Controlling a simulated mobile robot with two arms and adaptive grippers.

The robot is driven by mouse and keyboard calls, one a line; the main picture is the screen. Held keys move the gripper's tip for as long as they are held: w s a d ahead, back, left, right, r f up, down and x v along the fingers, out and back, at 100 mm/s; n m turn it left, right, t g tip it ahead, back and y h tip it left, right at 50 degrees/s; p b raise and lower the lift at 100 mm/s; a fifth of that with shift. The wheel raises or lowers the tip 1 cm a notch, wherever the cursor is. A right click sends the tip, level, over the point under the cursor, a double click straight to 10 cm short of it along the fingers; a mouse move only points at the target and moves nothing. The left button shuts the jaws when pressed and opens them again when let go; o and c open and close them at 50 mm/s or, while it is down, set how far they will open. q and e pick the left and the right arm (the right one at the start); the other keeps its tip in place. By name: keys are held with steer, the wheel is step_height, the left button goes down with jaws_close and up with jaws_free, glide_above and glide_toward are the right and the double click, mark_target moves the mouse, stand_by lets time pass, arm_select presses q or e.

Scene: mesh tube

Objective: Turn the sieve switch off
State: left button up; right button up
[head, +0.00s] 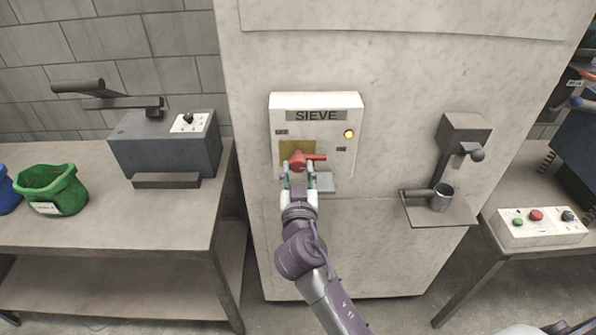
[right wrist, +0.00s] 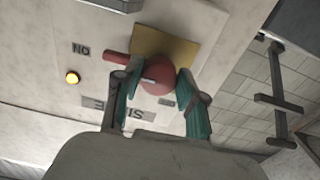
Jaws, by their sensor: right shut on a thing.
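The sieve switch is a red rotary knob with a lever (head: 308,159) on a yellow plate (head: 284,148). The plate sits on the white panel marked SIEVE (head: 276,108). The lever points right in the head view, toward the ON side, and an amber lamp (head: 349,134) glows. My right gripper (head: 299,172) is at the switch. In the right wrist view, which is upside down, its teal-padded fingers (right wrist: 159,72) are shut on the red knob (right wrist: 158,85), one on each side. The lever extends left there, near the ON label (right wrist: 81,49). My left gripper is out of view.
A bench at left holds a grey machine (head: 165,145) and a green bag (head: 52,190). A control box (head: 540,228) stands further right. The space around the panel's front looks clear.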

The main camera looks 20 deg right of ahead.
steer(key=n, duration=0.4)
steer(key=shift+d, duration=0.1)
steer(key=n+p, duration=0.1)
steer(key=n, duration=0.3)
steer(key=shift+r+n, duration=0.1)
steer(key=shift+n, duration=0.2)
steer(key=n+p, duration=0.1)
steer(key=n, duration=0.3)
steer(key=shift+d+r+n+p, duration=0.1)
steer(key=shift+r+n+p, duration=0.05)
steer(key=shift+n+p, duration=1.05)
steer(key=shift+n, duration=1.3)
steer(key=o, duration=1.1)
steer(key=shift+o, duration=0.2)
